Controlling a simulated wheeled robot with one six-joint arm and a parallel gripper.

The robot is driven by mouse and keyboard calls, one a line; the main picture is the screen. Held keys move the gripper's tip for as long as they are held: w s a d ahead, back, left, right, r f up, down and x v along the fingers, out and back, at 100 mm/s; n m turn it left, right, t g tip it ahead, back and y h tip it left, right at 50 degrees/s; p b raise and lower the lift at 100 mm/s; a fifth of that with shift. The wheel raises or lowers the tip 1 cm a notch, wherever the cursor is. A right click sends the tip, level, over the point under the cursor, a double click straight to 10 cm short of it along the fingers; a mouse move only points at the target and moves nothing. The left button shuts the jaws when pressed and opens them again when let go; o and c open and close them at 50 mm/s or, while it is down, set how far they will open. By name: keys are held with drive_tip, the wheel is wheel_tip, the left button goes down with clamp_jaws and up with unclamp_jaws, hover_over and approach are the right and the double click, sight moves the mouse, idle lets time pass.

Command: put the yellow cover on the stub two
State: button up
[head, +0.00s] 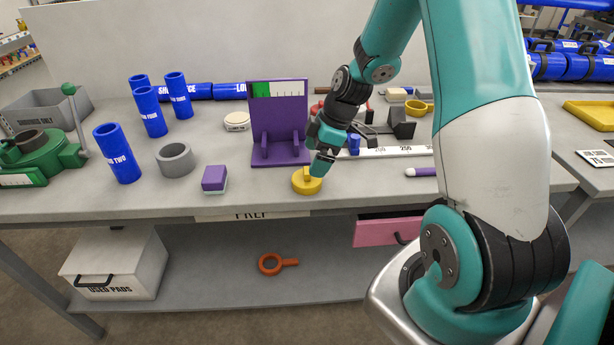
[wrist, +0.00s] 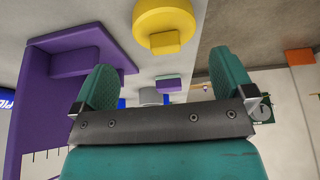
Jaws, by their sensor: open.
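The yellow cover (head: 306,184) lies on the table near its front edge, a round disc with a raised grip block. In the wrist view the yellow cover (wrist: 163,22) is at the top, beyond my fingertips. My gripper (head: 322,165) is open and empty, pointing down just above the cover and slightly to its right in the head view. Its two fingers (wrist: 165,75) stand apart in the wrist view, with nothing between them. Stub two (head: 118,155) is a blue tube marked TWO, standing at the left of the table, its top uncovered.
A purple stand (head: 292,120) rises close behind the cover. A purple block (head: 215,178) and a grey ring (head: 176,160) lie between the cover and stub two. Other blue tubes (head: 179,96) stand behind. A green machine (head: 40,155) is at far left.

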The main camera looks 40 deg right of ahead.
sight(307, 178)
drive_tip(key=x, duration=0.2)
drive_tip(key=p+x, duration=0.1)
drive_tip(key=x, duration=0.2)
drive_tip(key=shift+s+a+p, duration=0.2)
drive_tip(key=shift+a+p, duration=0.05)
drive_tip(key=shift+p, duration=0.05)
drive_tip(key=shift+c, duration=0.2)
drive_tip(key=c, duration=0.5)
